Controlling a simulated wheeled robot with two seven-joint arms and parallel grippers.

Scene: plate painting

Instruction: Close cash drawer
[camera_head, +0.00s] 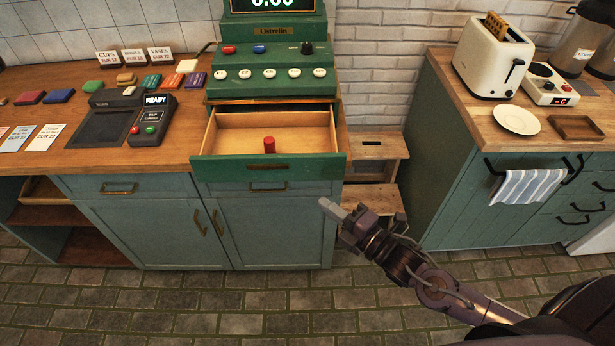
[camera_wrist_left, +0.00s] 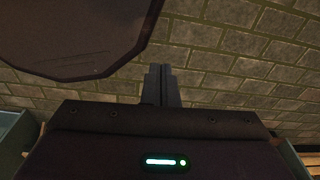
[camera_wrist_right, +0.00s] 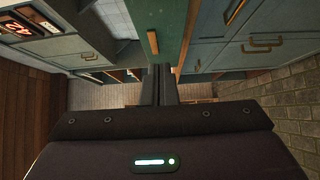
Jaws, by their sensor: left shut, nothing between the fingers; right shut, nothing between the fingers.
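The cash drawer (camera_head: 225,168) stands open under the green cash register (camera_head: 270,62). Its green front with a dark handle juts out past the counter edge, and its pale wooden inside shows. A small red cylinder (camera_head: 269,145) stands upright in it. My right gripper (camera_head: 325,204) is shut and empty, below and just right of the drawer front, apart from it in the head view. Its closed fingers also show in the right wrist view (camera_wrist_right: 162,85). My left gripper (camera_wrist_left: 161,85) is shut and empty over the brick floor; it is outside the head view.
The wooden counter (camera_head: 185,145) holds a card terminal (camera_head: 152,120), coloured blocks and price cards. Blue-green cabinets (camera_head: 140,225) stand below. A wooden step stool (camera_head: 382,150) is right of the register cabinet. A second counter (camera_head: 440,80) with a toaster (camera_head: 492,62) stands farther right. Brick floor is open in front.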

